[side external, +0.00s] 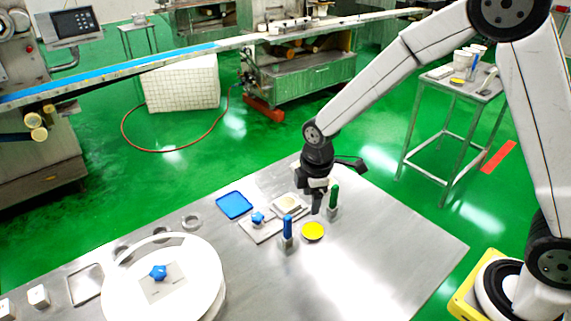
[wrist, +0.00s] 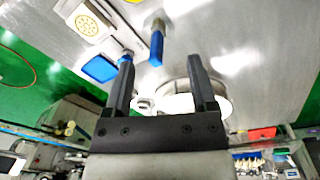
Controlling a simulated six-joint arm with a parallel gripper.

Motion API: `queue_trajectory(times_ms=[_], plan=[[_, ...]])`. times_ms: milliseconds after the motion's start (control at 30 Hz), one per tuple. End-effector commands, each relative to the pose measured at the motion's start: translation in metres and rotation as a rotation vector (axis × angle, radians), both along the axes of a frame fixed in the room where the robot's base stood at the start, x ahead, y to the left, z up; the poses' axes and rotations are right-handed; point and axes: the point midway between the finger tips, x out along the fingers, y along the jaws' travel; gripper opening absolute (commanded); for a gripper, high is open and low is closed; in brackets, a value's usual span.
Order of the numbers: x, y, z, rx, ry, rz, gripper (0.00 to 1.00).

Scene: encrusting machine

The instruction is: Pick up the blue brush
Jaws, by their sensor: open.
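The blue brush (side external: 287,228) stands upright in a small metal holder (side external: 286,244) on the steel table. In the wrist view its blue handle (wrist: 156,48) shows ahead of the fingertips, between their lines. My gripper (side external: 317,204) points down over the table, to the right of the blue brush and apart from it. In the wrist view my gripper (wrist: 160,68) has its two black fingers spread, with nothing held between them.
A green-handled brush (side external: 333,196) stands close right of my gripper. A yellow disc (side external: 313,231), a plate with a blue knob (side external: 258,218) and a blue tray (side external: 234,204) lie nearby. A large white round drum (side external: 205,262) stands left. The table's right front is clear.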

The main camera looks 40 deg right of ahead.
Motion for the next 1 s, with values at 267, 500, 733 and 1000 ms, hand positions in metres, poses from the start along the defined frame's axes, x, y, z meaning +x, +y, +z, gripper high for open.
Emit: queue_trajectory(times_ms=[267,500,733,1000], plan=[[0.032,0.031,-0.027,-0.023,0.051,0.367,0.73],[0.039,0.038,-0.034,-0.026,0.063,0.464,0.73],[0.038,0.038,-0.040,-0.026,0.064,0.463,0.73],[0.038,0.038,-0.059,-0.026,0.064,0.462,0.73]])
